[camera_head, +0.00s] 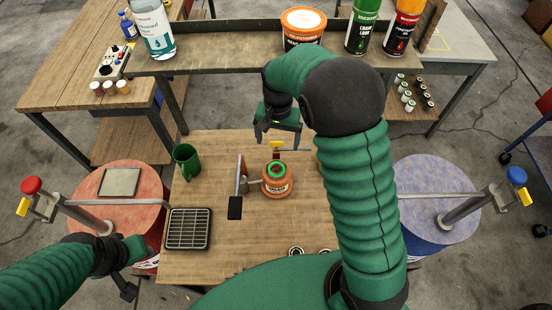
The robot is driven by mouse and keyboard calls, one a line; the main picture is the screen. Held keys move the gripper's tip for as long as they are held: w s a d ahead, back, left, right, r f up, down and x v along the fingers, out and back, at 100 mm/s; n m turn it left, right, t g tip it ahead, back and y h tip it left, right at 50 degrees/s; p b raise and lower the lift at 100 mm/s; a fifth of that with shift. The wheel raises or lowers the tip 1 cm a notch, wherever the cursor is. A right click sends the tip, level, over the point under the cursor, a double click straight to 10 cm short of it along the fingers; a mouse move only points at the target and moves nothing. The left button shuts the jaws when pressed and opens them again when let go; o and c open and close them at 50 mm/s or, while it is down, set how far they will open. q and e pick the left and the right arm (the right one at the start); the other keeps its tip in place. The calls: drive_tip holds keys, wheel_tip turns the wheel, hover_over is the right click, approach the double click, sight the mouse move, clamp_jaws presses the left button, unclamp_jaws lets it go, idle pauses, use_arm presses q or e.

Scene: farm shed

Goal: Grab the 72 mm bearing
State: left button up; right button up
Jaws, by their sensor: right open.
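Ring-shaped pieces that look like bearings lie at the near edge of the wooden table, one bearing (296,251) and another (325,251) beside it, partly cut off by my green body and arm. I cannot tell which is 72 mm. My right gripper (278,143) is open, its fingers pointing down above the far side of an orange tin (278,188) with a green ring on top. Nothing shows held in it. My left gripper (127,288) is low at the left, beside the red drum; its jaws are too dark to read.
A shelf bench (220,52) stands behind.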

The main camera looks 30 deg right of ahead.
drive_tip(key=p, duration=0.2)
hover_over(276, 170)
drive_tip(key=f, duration=1.1)
drive_tip(key=shift+s, duration=0.35)
drive_tip(key=shift+f, duration=0.25)
drive_tip(key=f+p, duration=0.1)
drive_tip(key=f, duration=0.1)
drive_tip(key=f+p, duration=0.2)
drive_tip(key=shift+w+f, duration=0.2)
drive_tip(key=shift+f, duration=0.3)
drive_tip(key=shift+w, duration=0.1)
drive_tip(key=shift+c, duration=0.4)
clamp_jaws()
drive_tip(key=shift+r, duration=0.15)
